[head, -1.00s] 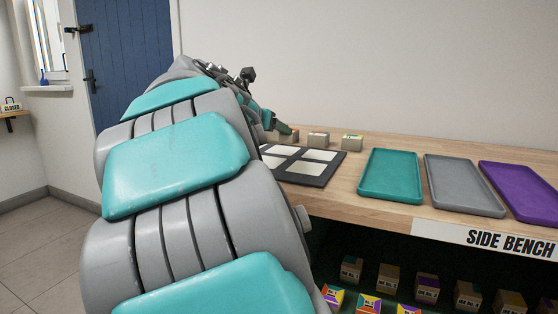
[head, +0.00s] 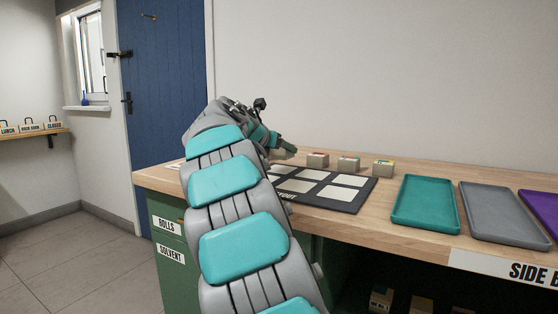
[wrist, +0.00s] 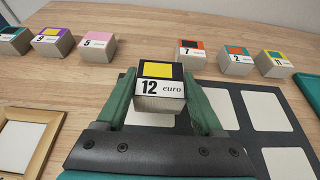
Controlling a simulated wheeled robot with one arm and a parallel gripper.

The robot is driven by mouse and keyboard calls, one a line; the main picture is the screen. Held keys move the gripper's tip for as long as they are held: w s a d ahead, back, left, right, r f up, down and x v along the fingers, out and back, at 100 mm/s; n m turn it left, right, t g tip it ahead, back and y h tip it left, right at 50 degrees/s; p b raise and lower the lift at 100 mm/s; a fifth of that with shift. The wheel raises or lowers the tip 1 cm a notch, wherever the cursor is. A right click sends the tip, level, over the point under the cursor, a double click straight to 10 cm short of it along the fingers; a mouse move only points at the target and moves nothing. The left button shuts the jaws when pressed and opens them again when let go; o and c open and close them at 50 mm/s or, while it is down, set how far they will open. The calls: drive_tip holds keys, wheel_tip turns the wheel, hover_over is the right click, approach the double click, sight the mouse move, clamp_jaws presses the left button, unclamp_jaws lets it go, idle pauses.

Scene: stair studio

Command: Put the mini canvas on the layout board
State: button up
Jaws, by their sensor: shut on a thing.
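The mini canvas, a small block with a yellow and black top and a "12 euro" label (wrist: 160,88), is between the fingers of my gripper (wrist: 162,104) in the wrist view. My gripper is shut on it. In the head view my gripper (head: 287,147) is above the bench near the left back of the layout board (head: 346,206); the held block is hard to make out there. The layout board is dark with several pale rectangles. In the wrist view the board (wrist: 240,128) lies below and to the right, partly hidden by my gripper.
Similar price-labelled blocks (head: 349,164) stand in a row behind the board. A teal tray (head: 426,204), a grey tray (head: 503,212) and a purple tray (head: 543,210) lie to its right. A wooden frame (wrist: 40,118) lies left of my gripper in the wrist view.

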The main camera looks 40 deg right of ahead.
sight(274, 156)
drive_tip(key=shift+w+d, duration=0.15)
drive_tip(key=shift+w, duration=0.45)
drive_tip(key=shift+f+b, duration=0.5)
drive_tip(key=shift+f, duration=1.25)
drive_tip(key=o, duration=1.3)
drive_tip(key=shift+f, duration=0.1)
drive_tip(key=shift+o, duration=0.2)
drive_tip(key=p+v, duration=0.1)
drive_tip(key=v, duration=1.1)
